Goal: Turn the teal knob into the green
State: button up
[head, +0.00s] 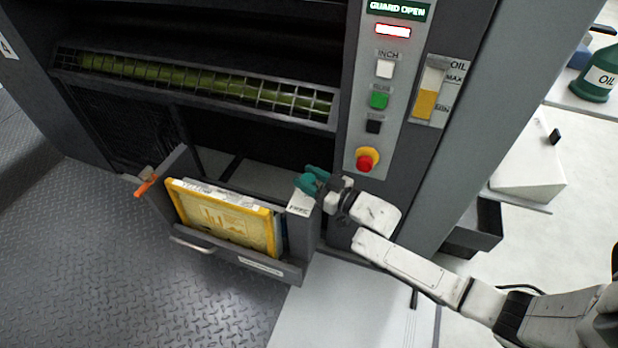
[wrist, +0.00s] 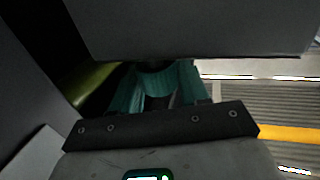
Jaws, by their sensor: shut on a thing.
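The teal knob (head: 309,181) sits on top of the grey post at the right end of the open drawer unit, above a small white label (head: 299,204). My gripper (head: 324,184) reaches it from the right and is shut on it. In the wrist view the teal knob (wrist: 123,96) shows between dark gripper parts, partly covered by them. No green zone or pointer for the knob can be made out; my gripper and the knob may hide it.
The drawer (head: 283,269) holds a yellow-framed panel (head: 222,222), with an orange handle (head: 146,186) at left. A control column beside it carries a green button (head: 379,100) and a red stop button (head: 366,160). An oil bottle (head: 600,75) stands far right. Floor in front is clear.

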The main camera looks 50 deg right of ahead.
jog(key=shift+f+n+y+b, duration=0.25)
jog(key=shift+n+y+b, duration=0.15)
jog(key=shift+y+b, duration=0.25)
jog(key=shift+c, duration=0.3)
jog(key=shift+r+n+g+y+b, duration=0.15)
jog(key=shift+n+g+y+b, duration=0.25)
jog(key=shift+n+y+b, duration=0.85)
jog(key=shift+y+p, duration=0.3)
jog(key=shift+p, duration=0.1)
jog(key=shift+r+m, duration=0.1)
jog(key=shift+m, duration=0.15)
jog(key=o, duration=0.9)
jog(key=shift+o, duration=0.2)
jog(key=shift+d, duration=0.1)
jog(key=p+v, duration=0.3)
jog(key=v, duration=0.7)
jog(key=shift+s, duration=0.4)
